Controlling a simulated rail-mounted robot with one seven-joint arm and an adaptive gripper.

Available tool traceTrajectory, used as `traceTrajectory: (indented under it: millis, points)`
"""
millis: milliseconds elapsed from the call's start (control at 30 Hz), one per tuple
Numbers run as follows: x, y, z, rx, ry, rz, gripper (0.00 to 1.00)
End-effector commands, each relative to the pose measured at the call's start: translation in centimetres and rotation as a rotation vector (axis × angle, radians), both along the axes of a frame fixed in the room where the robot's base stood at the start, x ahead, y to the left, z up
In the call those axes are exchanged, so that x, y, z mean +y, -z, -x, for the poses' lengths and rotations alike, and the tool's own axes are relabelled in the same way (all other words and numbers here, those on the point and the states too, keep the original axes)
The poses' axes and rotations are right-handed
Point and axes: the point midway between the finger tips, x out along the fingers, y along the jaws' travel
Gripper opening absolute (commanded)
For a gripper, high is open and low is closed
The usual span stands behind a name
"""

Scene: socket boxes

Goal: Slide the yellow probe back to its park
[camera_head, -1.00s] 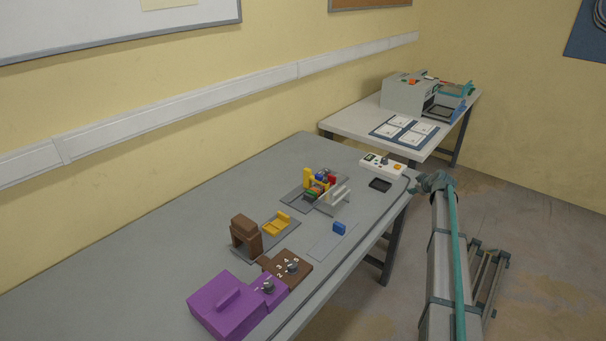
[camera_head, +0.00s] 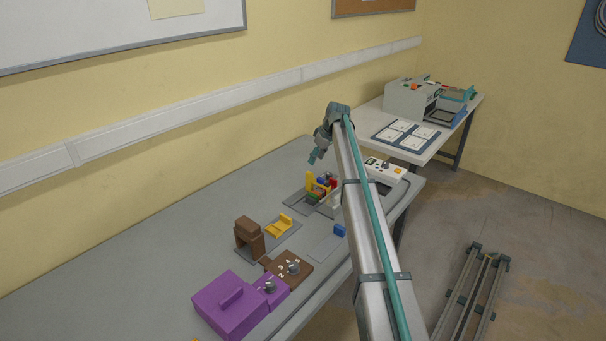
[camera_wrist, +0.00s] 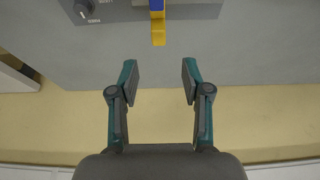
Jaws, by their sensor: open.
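A yellow upright piece (camera_head: 309,178), which looks like the yellow probe, stands at the left of a small fixture with red, blue and green parts. In the wrist view a yellow piece (camera_wrist: 158,30) with a blue part above it sticks out from a grey box at the top middle; it may be the same piece. My gripper (camera_head: 314,160) is above the table, close behind and over the fixture. In the wrist view my gripper (camera_wrist: 160,72) has its fingers wide apart and nothing between them. The yellow piece lies beyond the fingertips. The probe's park cannot be made out.
A dark knob (camera_wrist: 84,10) sits left of the yellow piece in the wrist view. The table's left back is clear.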

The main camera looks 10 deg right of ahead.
Motion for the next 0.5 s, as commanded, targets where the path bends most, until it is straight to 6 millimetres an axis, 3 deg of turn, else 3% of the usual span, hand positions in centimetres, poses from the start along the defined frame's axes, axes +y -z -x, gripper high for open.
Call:
traceTrajectory:
  millis: [500]
  points:
    - [1.9, 7.2, -2.2, -0.001, 0.0, -0.001, 0.48]
